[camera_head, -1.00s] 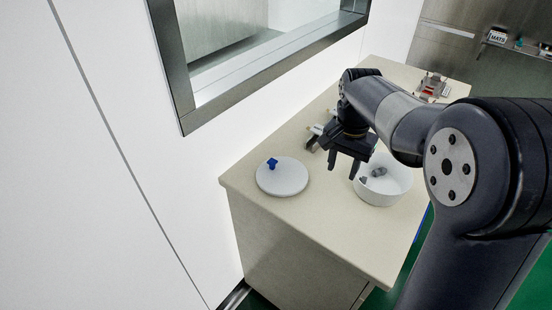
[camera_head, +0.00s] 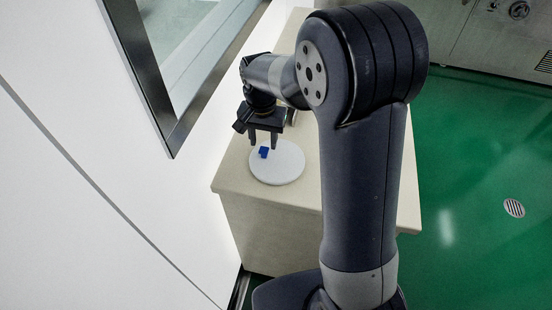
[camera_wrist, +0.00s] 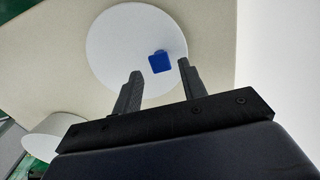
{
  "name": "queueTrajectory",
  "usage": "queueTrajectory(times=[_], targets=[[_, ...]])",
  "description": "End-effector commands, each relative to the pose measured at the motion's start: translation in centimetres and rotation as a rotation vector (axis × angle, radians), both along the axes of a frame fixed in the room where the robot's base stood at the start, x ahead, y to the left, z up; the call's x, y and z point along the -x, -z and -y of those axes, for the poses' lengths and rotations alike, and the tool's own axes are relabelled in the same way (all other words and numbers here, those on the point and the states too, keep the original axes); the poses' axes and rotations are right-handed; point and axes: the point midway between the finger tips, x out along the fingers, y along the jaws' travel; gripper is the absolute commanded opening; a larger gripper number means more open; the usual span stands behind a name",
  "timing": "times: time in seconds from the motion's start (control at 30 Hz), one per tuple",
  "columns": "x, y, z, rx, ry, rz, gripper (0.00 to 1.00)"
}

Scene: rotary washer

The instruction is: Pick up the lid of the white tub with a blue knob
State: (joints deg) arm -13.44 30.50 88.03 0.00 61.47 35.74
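The white round lid (camera_head: 284,165) with a blue knob (camera_head: 264,152) lies flat on the beige counter near its left corner. The lid (camera_wrist: 118,38) and its knob (camera_wrist: 160,62) also show in the wrist view. My gripper (camera_head: 264,142) is open and empty, its fingers just behind and above the knob. In the wrist view, my gripper's fingertips (camera_wrist: 160,67) appear on either side of the knob; contact cannot be told. The white tub (camera_wrist: 48,138) shows partly at the lower left of the wrist view and is hidden behind my arm in the head view.
The beige counter (camera_head: 240,185) stands against a white wall (camera_head: 120,160) with a metal-framed window to the left. Bare counter surrounds the lid at the front. Open green floor (camera_head: 470,180) lies to the right.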

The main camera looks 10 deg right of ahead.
Motion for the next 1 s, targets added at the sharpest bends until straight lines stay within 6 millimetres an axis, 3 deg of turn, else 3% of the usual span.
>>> queueTrajectory(times=[0.2,0.5,1.0], targets=[[0.0,2.9,-0.1,0.001,0.000,-0.004,0.40],[0.0,3.5,-0.1,0.000,0.000,0.000,0.40],[0.0,3.4,-0.1,0.000,0.000,0.000,0.01]])
